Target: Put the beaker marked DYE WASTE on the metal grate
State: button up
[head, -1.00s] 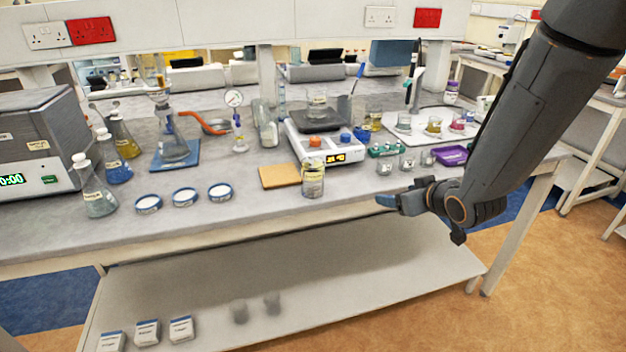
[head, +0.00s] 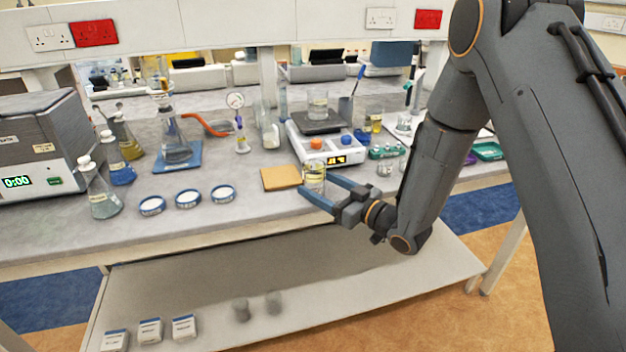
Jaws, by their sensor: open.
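A glass beaker (head: 314,171) with a pale yellow label stands upright near the bench's front edge; the label's words are too small to read. My gripper (head: 315,184) is open, its two blue fingers reaching in from the right. One fingertip is at the front left of the beaker, the other at its right. I cannot tell whether either touches the glass. I cannot make out a metal grate for sure. Another beaker (head: 318,104) stands on a dark plate (head: 335,124) behind.
A tan board (head: 281,178) lies just left of the labelled beaker. A white device (head: 341,154) with orange and blue items stands close behind it. Several round dishes (head: 188,198) and flasks are farther left. My arm covers much of the right end of the bench.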

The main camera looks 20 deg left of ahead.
aim_at(321, 184)
jog(key=x, duration=0.3)
jog(key=shift+w+a+p, duration=0.15)
jog(key=shift+p, duration=0.25)
jog(key=c, duration=1.2)
jog(key=shift+r, duration=0.15)
jog(key=shift+c, duration=0.2)
